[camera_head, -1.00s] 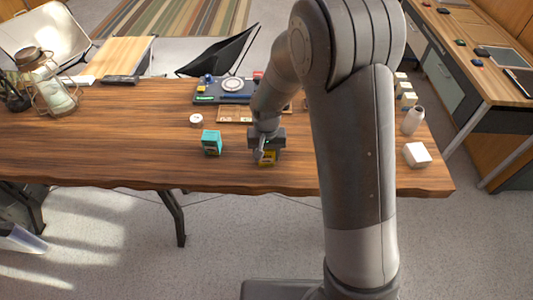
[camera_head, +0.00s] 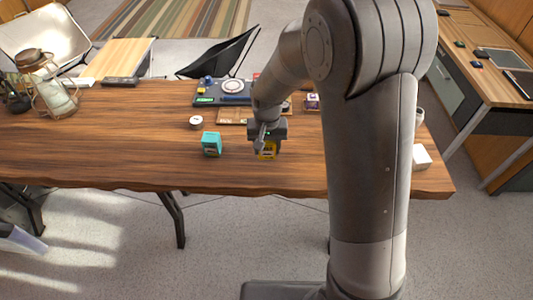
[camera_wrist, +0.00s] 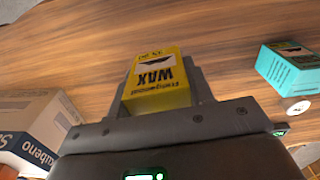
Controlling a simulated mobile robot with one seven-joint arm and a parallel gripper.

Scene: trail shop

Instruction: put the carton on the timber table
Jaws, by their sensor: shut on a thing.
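A yellow carton marked WAX (camera_wrist: 158,82) is between the fingers of my gripper (camera_wrist: 160,95) in the wrist view. A teal carton (camera_head: 211,143) stands on the table left of my gripper, and also shows at the right of the wrist view (camera_wrist: 290,67).
A white round tin (camera_head: 196,122) stands behind the teal carton. A wooden tray (camera_head: 232,116) and a dark board (camera_head: 210,98) lie behind my gripper. A cardboard box (camera_wrist: 35,125) is at left in the wrist view. A lantern (camera_head: 48,88) stands far left. The left front table is clear.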

